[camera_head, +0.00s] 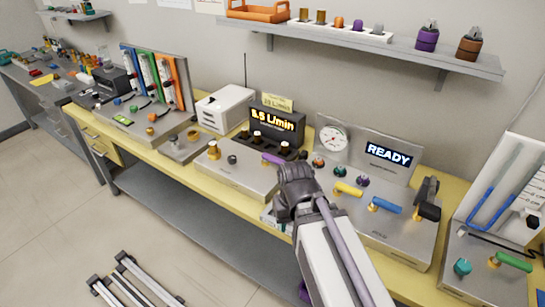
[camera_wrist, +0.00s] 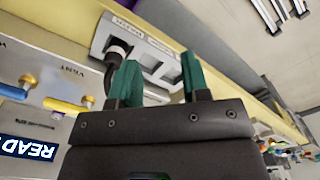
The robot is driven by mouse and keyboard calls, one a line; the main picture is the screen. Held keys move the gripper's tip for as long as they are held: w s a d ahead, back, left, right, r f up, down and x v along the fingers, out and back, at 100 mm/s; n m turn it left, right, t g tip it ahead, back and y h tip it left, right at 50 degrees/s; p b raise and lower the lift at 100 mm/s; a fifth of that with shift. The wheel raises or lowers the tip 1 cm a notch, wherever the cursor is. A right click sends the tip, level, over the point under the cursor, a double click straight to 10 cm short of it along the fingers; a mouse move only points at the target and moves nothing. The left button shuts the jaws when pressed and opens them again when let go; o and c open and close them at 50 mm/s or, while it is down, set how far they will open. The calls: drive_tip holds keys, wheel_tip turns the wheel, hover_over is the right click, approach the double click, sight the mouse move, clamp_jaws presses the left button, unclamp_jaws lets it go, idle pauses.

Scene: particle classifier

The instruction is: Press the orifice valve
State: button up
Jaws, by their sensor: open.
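My gripper (camera_head: 297,190) is above the bench's front edge, between the flow-display unit and the READY unit. In the wrist view its two green fingers (camera_wrist: 160,78) are apart with nothing held between them. Beyond them lies a grey plate (camera_wrist: 103,40) with cutouts and small labels; a dark round knob or fitting (camera_wrist: 117,52) sits by the left finger. No readable label marks the orifice valve, so I cannot tell which part it is. The READY unit has a yellow lever (camera_head: 348,189) and a blue lever (camera_head: 385,206); the yellow lever also shows in the wrist view (camera_wrist: 65,105).
The flow-display unit (camera_head: 235,172) with several knobs stands left of my gripper. A tube panel (camera_head: 510,175) stands at right. A shelf (camera_head: 390,45) hangs above. The floor in front is mostly open.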

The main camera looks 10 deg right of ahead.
drive_tip(key=shift+d+r, duration=0.1)
drive_tip(key=shift+c, duration=0.6)
drive_tip(key=shift+m, duration=0.3)
drive_tip(key=w, duration=0.1)
drive_tip(key=w+d+r+p, duration=0.1)
drive_tip(key=w, duration=0.1)
drive_tip(key=w+d, duration=0.1)
drive_tip(key=w, duration=0.1)
drive_tip(key=shift+w+r+p, duration=0.1)
drive_tip(key=shift+r+p, duration=0.2)
drive_tip(key=shift+p, duration=0.05)
drive_tip(key=c, duration=0.3)
drive_tip(key=w+d+m, duration=0.1)
drive_tip(key=w+d, duration=0.1)
drive_tip(key=w, duration=0.4)
drive_tip(key=w+d+r+m+y+p, duration=0.1)
drive_tip(key=w+d, duration=0.1)
drive_tip(key=w, duration=0.5)
drive_tip(key=w+d+r+m+g+p, duration=0.1)
drive_tip(key=w+d, duration=0.1)
drive_tip(key=w, duration=0.5)
drive_tip(key=shift+w+r, duration=0.15)
drive_tip(key=shift+r, duration=0.05)
clamp_jaws()
drive_tip(key=w+d+r+m+g+y, duration=0.1)
drive_tip(key=w+m, duration=0.4)
drive_tip(key=w, duration=0.6)
drive_tip(key=shift+d+r+m+g+y+p, duration=0.2)
drive_tip(key=shift+d+m+g+y+p, duration=0.1)
drive_tip(key=shift+d+g+y, duration=0.35)
